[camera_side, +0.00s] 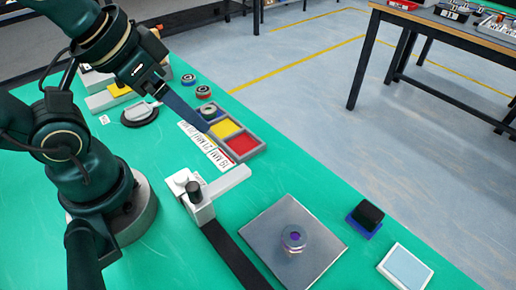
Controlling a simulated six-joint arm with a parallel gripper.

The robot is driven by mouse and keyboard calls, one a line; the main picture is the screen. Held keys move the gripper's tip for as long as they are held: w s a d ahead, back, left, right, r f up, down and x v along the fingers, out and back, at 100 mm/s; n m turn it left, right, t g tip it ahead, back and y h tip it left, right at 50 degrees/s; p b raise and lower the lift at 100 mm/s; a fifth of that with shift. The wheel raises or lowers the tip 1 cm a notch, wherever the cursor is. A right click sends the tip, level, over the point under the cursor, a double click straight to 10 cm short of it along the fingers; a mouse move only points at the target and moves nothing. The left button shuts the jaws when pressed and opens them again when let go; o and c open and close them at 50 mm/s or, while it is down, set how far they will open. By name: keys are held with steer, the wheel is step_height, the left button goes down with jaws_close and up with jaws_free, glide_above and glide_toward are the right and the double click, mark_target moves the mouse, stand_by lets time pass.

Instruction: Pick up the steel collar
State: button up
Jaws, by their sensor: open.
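A shiny grey ring-shaped piece, which looks like the steel collar (293,240), stands on a square metal plate (267,225) at the lower middle. Its centre shows purple. My gripper (163,93) is at the upper left, high and far from the plate, open with nothing seen in it. A long dark strip (187,111) runs from the gripper's end toward the colour tray; I cannot tell whether it is part of the gripper. The gap between the fingertips is not clear from this side.
A tray with blue, yellow and red compartments (258,152) lies behind the plate, with several round parts (203,92) beyond it. A black-and-blue block (366,217) and a pale pad (405,268) lie right.

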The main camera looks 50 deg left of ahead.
steer(key=w+d+r+n, duration=0.2)
steer(key=w+r+n, duration=0.1)
steer(key=w+n, duration=0.15)
steer(key=g, duration=0.6)
glide_above(295, 236)
step_height(295, 236, down, 13)
steer(key=shift+r, duration=0.2)
steer(key=shift+f, duration=2.4)
